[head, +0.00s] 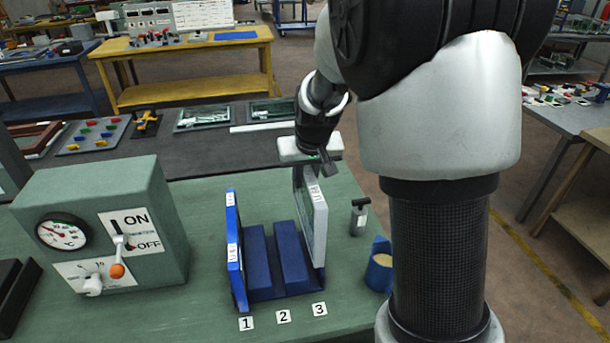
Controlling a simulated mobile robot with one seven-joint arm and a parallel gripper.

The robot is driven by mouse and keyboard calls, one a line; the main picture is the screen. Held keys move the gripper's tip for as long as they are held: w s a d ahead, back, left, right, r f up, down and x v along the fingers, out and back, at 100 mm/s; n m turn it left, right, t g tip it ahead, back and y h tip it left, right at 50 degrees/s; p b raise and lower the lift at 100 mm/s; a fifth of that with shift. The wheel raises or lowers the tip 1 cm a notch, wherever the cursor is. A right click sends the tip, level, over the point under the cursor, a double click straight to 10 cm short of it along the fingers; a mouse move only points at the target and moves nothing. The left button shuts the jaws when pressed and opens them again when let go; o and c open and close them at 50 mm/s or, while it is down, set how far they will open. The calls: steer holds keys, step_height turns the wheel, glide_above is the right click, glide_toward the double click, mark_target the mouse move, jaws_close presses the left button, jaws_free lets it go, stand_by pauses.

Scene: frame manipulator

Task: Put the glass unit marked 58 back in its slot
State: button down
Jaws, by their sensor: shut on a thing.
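A blue rack (262,262) stands on the green bench top, with number tags 1, 2 and 3 along its front. A pale-framed glass unit (319,232) stands upright at the rack's right side, in line with tag 3. A white label near its top is too small to read surely. My gripper (322,168) is shut on the top of this unit. Whether its lower edge is seated in the slot or just above it, I cannot tell. A blue-framed unit (236,262) stands at the left, by tag 1. The middle place, by tag 2, looks empty.
A green control box (110,215) with gauge and levers stands left of the rack. A blue cup (379,268) and a small dark-topped bottle (359,218) stand close on its right. My arm covers the right side.

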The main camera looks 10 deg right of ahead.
mark_target(305, 219)
step_height(305, 219, down, 13)
steer(key=b, duration=0.9)
steer(key=shift+b, duration=0.4)
steer(key=shift+f+b, duration=0.3)
steer(key=shift+f, duration=0.05)
